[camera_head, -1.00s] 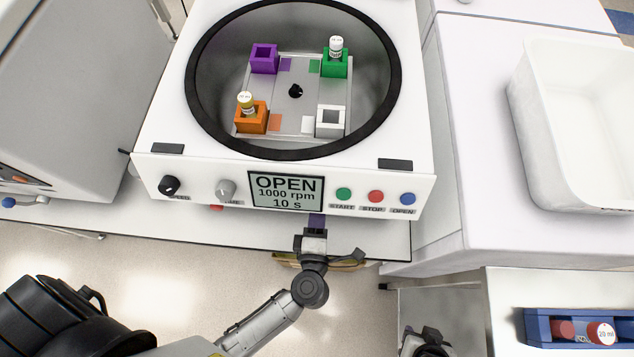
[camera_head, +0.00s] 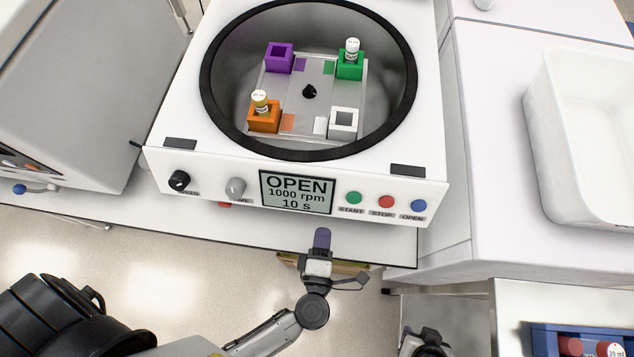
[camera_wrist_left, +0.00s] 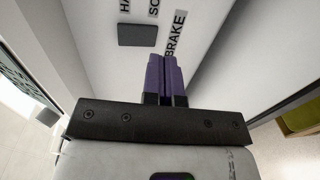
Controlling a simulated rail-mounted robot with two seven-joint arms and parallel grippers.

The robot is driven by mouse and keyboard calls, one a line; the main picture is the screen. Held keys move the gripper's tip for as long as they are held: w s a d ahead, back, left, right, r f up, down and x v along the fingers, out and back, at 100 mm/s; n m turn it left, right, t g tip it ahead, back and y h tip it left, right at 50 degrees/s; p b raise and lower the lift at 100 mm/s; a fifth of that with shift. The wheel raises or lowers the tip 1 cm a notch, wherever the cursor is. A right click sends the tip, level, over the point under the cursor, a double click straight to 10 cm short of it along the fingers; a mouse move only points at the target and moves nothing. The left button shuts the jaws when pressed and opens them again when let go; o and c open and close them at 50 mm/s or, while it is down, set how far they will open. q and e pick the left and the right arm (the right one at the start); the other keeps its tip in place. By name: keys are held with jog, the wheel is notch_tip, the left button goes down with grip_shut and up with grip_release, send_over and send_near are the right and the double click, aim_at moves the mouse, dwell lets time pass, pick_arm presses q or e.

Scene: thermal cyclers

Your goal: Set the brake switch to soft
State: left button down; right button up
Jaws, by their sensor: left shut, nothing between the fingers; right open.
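The centrifuge (camera_head: 420,140) stands open, its screen (camera_head: 297,192) reading OPEN, 1000 rpm, 10 s. In the left wrist view, a white face bears the word BRAKE and two cut-off labels starting HA and SO. A dark grey rectangular piece (camera_wrist_left: 137,35) sits beside these labels; I cannot tell its setting. My left gripper (camera_head: 322,238), with purple fingers, is shut and empty just in front of and below the centrifuge's front edge. Its fingers (camera_wrist_left: 165,75) also show close to the BRAKE label. My right gripper (camera_head: 428,342) is at the bottom edge, open, mostly cut off.
The front panel has a black knob (camera_head: 179,181), a grey knob (camera_head: 235,188), and green, red and blue buttons. The rotor carries coloured holders and two vials. A white bin (camera_head: 555,150) stands at right, a blue rack (camera_head: 540,340) at lower right.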

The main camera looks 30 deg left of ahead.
pick_arm(q)
jog(key=f+p+v, duration=0.1)
jog(key=f+v, duration=0.1)
jog(key=v, duration=0.7)
jog(key=shift+s, duration=0.3)
jog(key=shift+d+r, duration=0.1)
jog(key=shift+d, duration=0.1)
